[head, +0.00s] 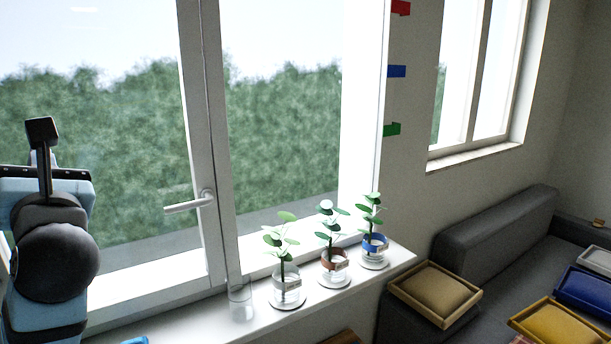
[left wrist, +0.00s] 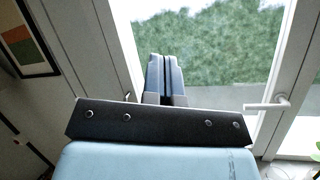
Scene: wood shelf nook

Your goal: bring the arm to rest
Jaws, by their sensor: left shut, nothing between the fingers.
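My left gripper (head: 42,132) is raised upright at the left of the head view, in front of the window. In the left wrist view my left gripper (left wrist: 166,76) shows its two fingers together, with nothing between them. It points toward the window and touches nothing that I can see. My right gripper is not in view.
Several glass items stand on the white sill (head: 190,325): an empty glass (head: 240,300) and plants with a white (head: 287,299), red (head: 334,268) and blue band (head: 375,248). The window handle (head: 190,203) sticks out. A grey sofa (head: 490,235) and trays, one tan (head: 437,292), are right.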

